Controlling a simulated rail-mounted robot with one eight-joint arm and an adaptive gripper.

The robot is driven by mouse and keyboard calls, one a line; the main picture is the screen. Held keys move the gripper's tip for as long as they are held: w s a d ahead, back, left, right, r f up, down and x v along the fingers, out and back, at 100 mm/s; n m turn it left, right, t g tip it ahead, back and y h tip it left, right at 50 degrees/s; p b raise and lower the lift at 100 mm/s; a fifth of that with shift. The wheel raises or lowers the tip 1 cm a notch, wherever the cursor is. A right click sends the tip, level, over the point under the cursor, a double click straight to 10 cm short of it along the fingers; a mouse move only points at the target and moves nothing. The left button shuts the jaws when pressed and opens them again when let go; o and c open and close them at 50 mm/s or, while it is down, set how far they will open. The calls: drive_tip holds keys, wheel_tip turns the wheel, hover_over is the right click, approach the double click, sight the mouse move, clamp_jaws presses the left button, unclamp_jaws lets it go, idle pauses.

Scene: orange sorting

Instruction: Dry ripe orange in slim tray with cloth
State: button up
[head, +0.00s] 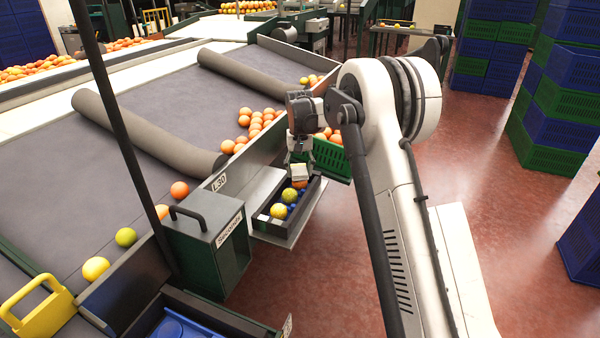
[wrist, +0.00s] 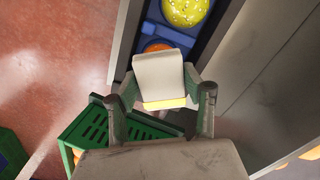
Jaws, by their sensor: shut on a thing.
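My gripper (head: 300,160) is shut on a folded pale cloth (head: 302,173) with a yellow edge, and it points down over the far end of the slim tray. The cloth shows large between the fingers in the wrist view (wrist: 160,78). The slim tray (head: 263,227) is dark with blue cups inside. An orange fruit (head: 299,184) sits in it just below the cloth and is partly hidden; it also shows in the wrist view (wrist: 157,47). I cannot tell whether the cloth touches it. Two yellow-green fruits (head: 289,195) sit nearer in the tray.
A green crate (head: 332,163) with oranges stands just behind the tray. A dark green box (head: 206,240) with a handle stands left of it. Loose oranges (head: 258,122) lie on the grey belt. Stacked crates (head: 560,100) stand at right; the red floor between is clear.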

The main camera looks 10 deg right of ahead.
sight(301, 175)
drive_tip(key=shift+s+a, duration=0.15)
drive_tip(key=shift+s, duration=1.35)
drive_tip(key=shift+w, duration=0.1)
drive_tip(key=shift+w, duration=0.7)
drive_tip(key=shift+r+p, duration=1.55)
drive_tip(key=shift+r, duration=2)
